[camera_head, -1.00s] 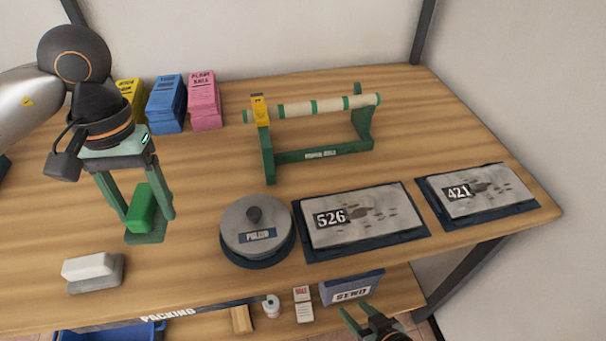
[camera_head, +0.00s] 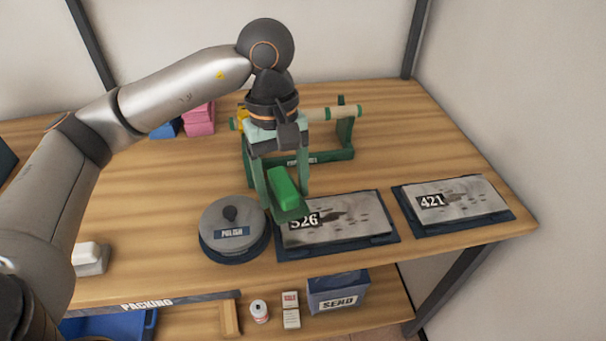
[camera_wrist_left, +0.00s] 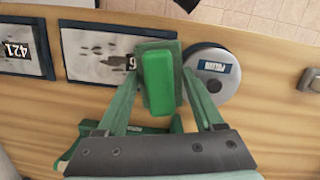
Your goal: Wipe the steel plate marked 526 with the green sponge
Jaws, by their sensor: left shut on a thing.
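The green sponge (camera_head: 283,187) is held by my left gripper (camera_head: 285,204), which is shut on it. In the head view the sponge is over the left part of the steel plate marked 526 (camera_head: 345,222), hiding part of its label. The plate has dark smudges and a dark blue base. I cannot tell whether the sponge touches the plate. My right gripper is not in view.
A round polish tin (camera_head: 232,228) stands just left of plate 526. Plate 421 (camera_head: 460,203) lies to the right, also smudged. A green paper-roll stand (camera_head: 345,140) is behind my gripper. A white-topped eraser-like block (camera_head: 88,257) lies at left. A send box (camera_head: 338,290) is on the lower shelf.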

